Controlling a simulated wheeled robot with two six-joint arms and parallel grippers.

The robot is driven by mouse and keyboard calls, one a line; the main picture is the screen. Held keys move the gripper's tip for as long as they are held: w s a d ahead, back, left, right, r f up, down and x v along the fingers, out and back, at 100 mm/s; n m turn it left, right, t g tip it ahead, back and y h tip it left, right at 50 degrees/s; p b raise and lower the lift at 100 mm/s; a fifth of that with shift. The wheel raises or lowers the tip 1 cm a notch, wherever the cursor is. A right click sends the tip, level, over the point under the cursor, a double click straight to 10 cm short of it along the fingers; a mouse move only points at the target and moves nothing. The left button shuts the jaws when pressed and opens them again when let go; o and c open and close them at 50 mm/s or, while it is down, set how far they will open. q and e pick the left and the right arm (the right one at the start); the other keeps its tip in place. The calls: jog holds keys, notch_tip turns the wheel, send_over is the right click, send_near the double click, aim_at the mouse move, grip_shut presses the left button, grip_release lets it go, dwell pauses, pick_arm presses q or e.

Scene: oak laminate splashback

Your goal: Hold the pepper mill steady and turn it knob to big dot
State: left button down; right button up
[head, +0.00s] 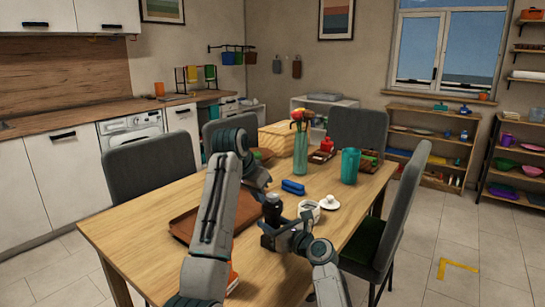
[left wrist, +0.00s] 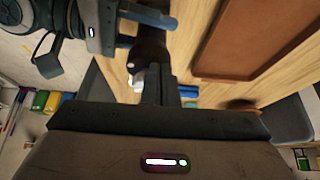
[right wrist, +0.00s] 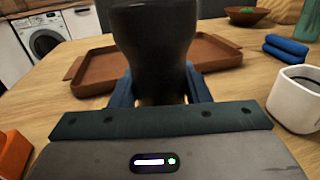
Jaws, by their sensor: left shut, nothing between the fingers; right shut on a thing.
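The black pepper mill (head: 272,207) stands upright near the table's front right edge. My right gripper (head: 277,236) is shut on its body; in the right wrist view the dark mill (right wrist: 155,50) rises between the fingers, its top cut off by the frame. My left gripper (left wrist: 160,88) is shut with nothing between its fingers. In the left wrist view its fingertips are close to the mill (left wrist: 150,48); I cannot tell whether they touch. In the head view my left arm partly hides that gripper. The knob's dots cannot be made out.
A white mug (head: 309,209) and a white lidded dish (head: 327,202) stand right of the mill. A brown tray (right wrist: 90,75) lies to its left. A blue folded item (head: 293,187), a green vase (head: 300,155) and a teal cup (head: 350,166) stand farther back.

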pick_arm(q)
notch_tip(320, 180, up, 6)
jog(key=shift+f, duration=0.1)
dwell(0.4)
jog(key=shift+s+d+f, duration=0.25)
jog(key=shift+d+f, duration=0.15)
jog(key=shift+f, duration=0.6)
jog(key=shift+s+d+f, duration=0.25)
jog(key=shift+d+f, duration=0.2)
jog(key=shift+f, duration=0.55)
jog(key=shift+s+d+f, duration=0.25)
jog(key=shift+d+f, duration=0.15)
jog(key=shift+f, duration=0.6)
jog(key=shift+w, duration=0.25)
